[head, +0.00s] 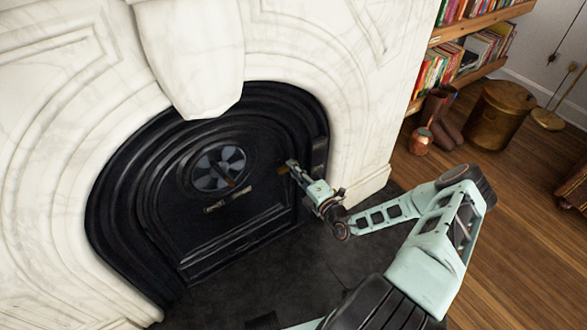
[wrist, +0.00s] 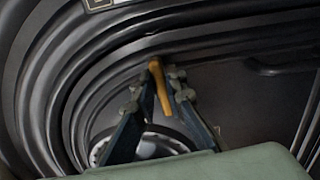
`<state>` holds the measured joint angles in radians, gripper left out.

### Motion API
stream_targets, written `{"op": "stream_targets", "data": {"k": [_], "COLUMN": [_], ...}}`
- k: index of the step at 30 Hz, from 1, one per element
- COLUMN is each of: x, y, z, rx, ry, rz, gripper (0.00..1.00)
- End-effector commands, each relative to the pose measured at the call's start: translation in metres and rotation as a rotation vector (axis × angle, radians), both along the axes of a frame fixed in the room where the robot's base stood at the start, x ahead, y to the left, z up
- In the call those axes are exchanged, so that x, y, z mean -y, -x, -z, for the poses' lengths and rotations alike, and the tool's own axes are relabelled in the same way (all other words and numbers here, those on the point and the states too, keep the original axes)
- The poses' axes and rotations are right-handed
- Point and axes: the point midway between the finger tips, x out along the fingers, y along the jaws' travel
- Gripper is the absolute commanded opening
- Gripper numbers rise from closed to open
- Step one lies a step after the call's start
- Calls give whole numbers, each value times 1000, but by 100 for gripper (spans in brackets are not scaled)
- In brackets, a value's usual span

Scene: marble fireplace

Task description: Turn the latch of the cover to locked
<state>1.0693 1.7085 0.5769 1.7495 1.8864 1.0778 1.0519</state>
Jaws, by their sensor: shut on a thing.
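The black arched cover (head: 245,222) stands upright in the marble fireplace, and in the wrist view its dark ribbed surface fills the background. The small brass latch (wrist: 159,86) sits at the cover's right side in the head view, where only its brass end (head: 283,170) shows beside my fingertips. My gripper (head: 291,166) reaches to the right part of the cover. In the wrist view its two fingers (wrist: 160,95) are on either side of the latch and shut on it. The latch's lower end sticks out between the fingers, slightly tilted.
A round vent (head: 219,169) and a brass handle (head: 228,200) are on the cover, left of my gripper. White marble (head: 365,110) frames it. A copper bucket (head: 498,115), a small copper pot (head: 421,141) and a bookshelf (head: 470,28) stand at right. Wooden floor between is clear.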

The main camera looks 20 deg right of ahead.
Motion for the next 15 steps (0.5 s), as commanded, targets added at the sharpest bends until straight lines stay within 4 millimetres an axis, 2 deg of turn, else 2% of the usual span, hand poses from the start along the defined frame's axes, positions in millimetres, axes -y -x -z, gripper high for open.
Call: {"op": "stream_targets", "data": {"k": [15], "x": [-1], "y": [0], "z": [1], "rx": [-28], "ry": [-81], "rz": [-2], "gripper": [0]}}
